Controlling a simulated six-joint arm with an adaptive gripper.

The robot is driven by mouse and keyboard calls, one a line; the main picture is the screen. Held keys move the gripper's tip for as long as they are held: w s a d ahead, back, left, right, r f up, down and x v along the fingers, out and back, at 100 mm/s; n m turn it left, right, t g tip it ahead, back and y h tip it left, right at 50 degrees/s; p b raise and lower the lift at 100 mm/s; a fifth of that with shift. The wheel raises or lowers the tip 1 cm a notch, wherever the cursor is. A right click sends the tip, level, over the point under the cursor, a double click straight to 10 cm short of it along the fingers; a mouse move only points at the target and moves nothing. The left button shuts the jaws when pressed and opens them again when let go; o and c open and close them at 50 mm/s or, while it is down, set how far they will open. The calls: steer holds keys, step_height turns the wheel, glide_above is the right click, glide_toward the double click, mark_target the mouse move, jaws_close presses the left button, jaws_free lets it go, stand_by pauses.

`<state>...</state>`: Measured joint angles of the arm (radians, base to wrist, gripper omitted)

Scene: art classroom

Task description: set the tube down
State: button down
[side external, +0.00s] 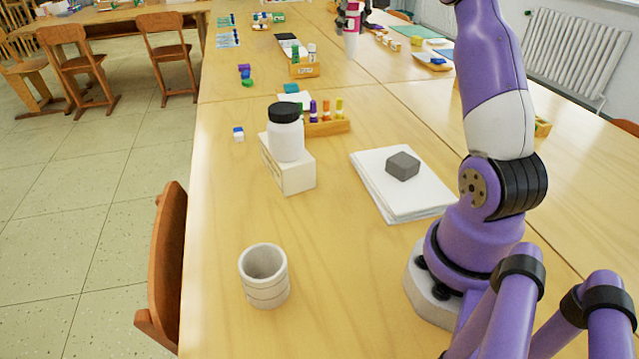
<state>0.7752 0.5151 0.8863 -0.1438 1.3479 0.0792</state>
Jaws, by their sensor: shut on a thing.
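The tube (352,22) is pink with a pale band and a whitish lower end. It is upright at the top edge of the side external view, over the far part of the table, and its upper end is cut off by the frame. My gripper (357,15), dark and only partly in view, is at the tube's upper part and shut on it. Most of the gripper is outside the frame. I cannot tell whether the tube's lower end touches the table (340,250).
A white jar (286,137) with a black lid stands on a pale box (290,167). A grey cup (264,276) is in front. A grey block (402,165) lies on white paper (410,205). Small bottles stand in wooden holders (327,128). The near middle table is clear.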

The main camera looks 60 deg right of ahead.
steer(key=shift+d+r, duration=0.1)
steer(key=shift+r, duration=0.75)
steer(key=w+a+r+n+t+y, duration=0.1)
steer(key=w+a+n, duration=0.2)
steer(key=a, duration=1)
steer(key=w+a+r+n+y, duration=0.1)
steer(key=w+a+n, duration=0.2)
steer(key=a, duration=1.1)
steer(key=s+a+f+n+y, duration=0.1)
steer(key=s+a+n, duration=0.2)
steer(key=s+a, duration=0.55)
steer(key=s+a+f+n+y, duration=0.15)
steer(key=s+a+n, duration=0.3)
steer(key=a, duration=0.65)
step_height(320, 180, down, 10)
steer(key=shift+m, duration=0.35)
steer(key=shift+w+d+f, duration=1.3)
steer(key=shift+d+f, duration=0.2)
steer(key=shift+f, duration=0.4)
steer(key=shift+w+d+f, duration=1.25)
steer(key=shift+d+f, duration=0.2)
steer(key=shift+f, duration=0.45)
steer(key=shift+w+d+f, duration=1.3)
steer(key=shift+d+f, duration=0.2)
steer(key=shift+f, duration=0.4)
